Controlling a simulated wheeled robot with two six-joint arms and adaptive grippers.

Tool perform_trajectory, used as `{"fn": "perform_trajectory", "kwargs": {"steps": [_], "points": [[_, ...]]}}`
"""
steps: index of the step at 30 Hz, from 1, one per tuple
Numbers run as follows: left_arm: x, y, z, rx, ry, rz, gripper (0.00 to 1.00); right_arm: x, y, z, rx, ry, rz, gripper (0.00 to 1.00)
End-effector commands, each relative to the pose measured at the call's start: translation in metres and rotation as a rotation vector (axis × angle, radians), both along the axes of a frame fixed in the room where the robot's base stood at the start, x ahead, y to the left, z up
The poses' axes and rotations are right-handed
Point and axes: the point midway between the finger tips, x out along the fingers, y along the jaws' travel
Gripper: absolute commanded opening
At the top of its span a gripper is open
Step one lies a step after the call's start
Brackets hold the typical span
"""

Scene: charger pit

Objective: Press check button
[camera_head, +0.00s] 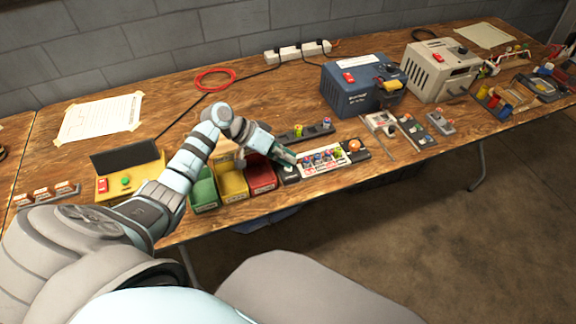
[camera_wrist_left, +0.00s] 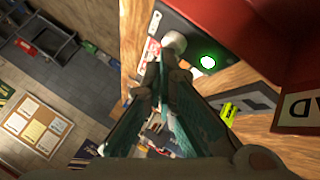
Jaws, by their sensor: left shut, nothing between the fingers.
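A dark charger panel with several coloured batteries in its middle (camera_head: 320,161) lies near the bench's front edge. An orange round part (camera_head: 354,146) sits at its right end. My left gripper (camera_head: 288,157) is shut and empty over the panel's left end. In the left wrist view the shut fingers (camera_wrist_left: 166,72) point towards a pale round knob or button (camera_wrist_left: 174,42) on a dark panel. A green light (camera_wrist_left: 208,62) glows beside it. I cannot tell whether the fingertips touch the button, or read any label on it. My right gripper is not in view.
Green (camera_head: 204,192), yellow (camera_head: 232,183) and red (camera_head: 262,176) bins stand just left of the panel, close to my left gripper. A blue power box (camera_head: 350,92) and a beige box (camera_head: 440,72) stand behind to the right. A yellow tester (camera_head: 118,184) is at the left.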

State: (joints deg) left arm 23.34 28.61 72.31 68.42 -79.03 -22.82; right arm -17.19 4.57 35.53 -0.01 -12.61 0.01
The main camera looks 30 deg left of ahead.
Motion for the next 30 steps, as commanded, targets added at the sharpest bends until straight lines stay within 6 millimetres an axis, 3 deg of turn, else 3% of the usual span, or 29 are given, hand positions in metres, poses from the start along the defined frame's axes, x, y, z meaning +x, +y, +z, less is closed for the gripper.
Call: {"fn": "perform_trajectory", "kwargs": {"steps": [4, 17, 30], "points": [[0.000, 0.000, 0.012, 0.000, 0.000, 0.000, 0.00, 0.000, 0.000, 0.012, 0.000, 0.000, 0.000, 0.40], [0.000, 0.000, 0.015, 0.000, -0.001, 0.001, 0.00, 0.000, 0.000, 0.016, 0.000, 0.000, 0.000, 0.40], [0.000, 0.000, 0.060, 0.000, -0.001, 0.000, 0.00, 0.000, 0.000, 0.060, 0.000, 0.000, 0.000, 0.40]]}}
